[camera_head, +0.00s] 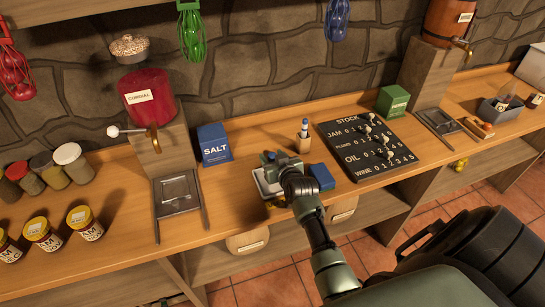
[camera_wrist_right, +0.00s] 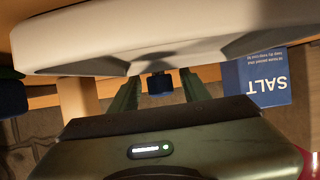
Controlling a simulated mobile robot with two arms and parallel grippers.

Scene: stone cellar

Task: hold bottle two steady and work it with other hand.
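A small bottle (camera_head: 303,137) with a tan body, pale label and dark blue top stands upright on the counter, just beyond my right gripper. No number is readable on it, so I cannot tell if it is bottle two. My right gripper (camera_head: 271,160) is over a pale dish or scale (camera_head: 262,187) and hides part of it. In the right wrist view, the fingers (camera_wrist_right: 158,92) are apart. A dark blue thing (camera_wrist_right: 160,83) shows between them with gaps at both sides; I cannot tell if it is the bottle's top. My left gripper is not in view.
A blue salt box (camera_head: 214,145) stands left of my gripper. A blue block (camera_head: 321,177) lies close on its right, before the black stock board (camera_head: 370,152). Jars (camera_head: 67,160) and a red cordial dispenser (camera_head: 149,97) stand left. Whisks hang above.

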